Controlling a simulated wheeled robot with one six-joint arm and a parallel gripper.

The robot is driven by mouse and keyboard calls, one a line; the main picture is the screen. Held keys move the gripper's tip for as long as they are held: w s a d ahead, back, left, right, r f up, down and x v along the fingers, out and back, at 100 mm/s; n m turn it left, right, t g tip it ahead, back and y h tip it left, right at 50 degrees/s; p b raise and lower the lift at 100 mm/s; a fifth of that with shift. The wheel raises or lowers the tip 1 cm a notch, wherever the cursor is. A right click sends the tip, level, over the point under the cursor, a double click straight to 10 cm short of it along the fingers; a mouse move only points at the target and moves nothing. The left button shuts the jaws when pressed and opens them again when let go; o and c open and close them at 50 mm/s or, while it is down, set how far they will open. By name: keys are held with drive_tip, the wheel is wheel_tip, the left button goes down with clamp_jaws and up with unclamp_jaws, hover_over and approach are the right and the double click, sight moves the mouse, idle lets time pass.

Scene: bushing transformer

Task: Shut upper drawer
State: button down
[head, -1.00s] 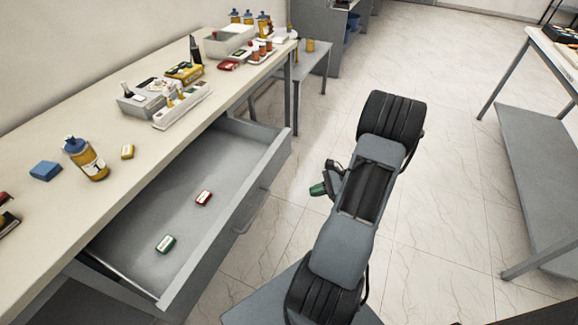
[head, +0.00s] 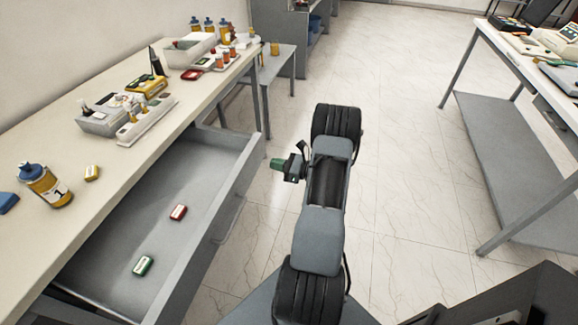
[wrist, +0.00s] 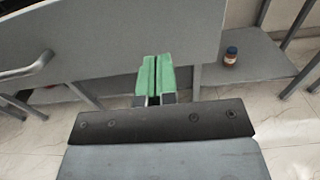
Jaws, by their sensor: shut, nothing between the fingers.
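The upper drawer (head: 217,222) is pulled out from under the long table at the left in the head view. A red box (head: 178,212) and a green box (head: 143,265) lie inside it. In the wrist view the drawer's grey front (wrist: 120,45) fills the upper left, with its bar handle (wrist: 30,68) at the left edge. My gripper (head: 277,163) is to the right of the drawer in the head view, apart from it. Its green fingers (wrist: 155,78) are together and empty in the wrist view, in front of the drawer front's lower right part.
The tabletop (head: 50,140) holds a yellow bottle (head: 45,186), a grey organiser (head: 103,117) and several other items. A low side table (head: 283,62) stands beyond the drawer. Another table (head: 527,62) stands at the right. The tiled floor (head: 400,140) between is clear.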

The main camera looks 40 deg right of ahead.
sight(256, 160)
drive_tip(key=shift+p+x, duration=0.3)
drive_tip(key=shift+x, duration=2.35)
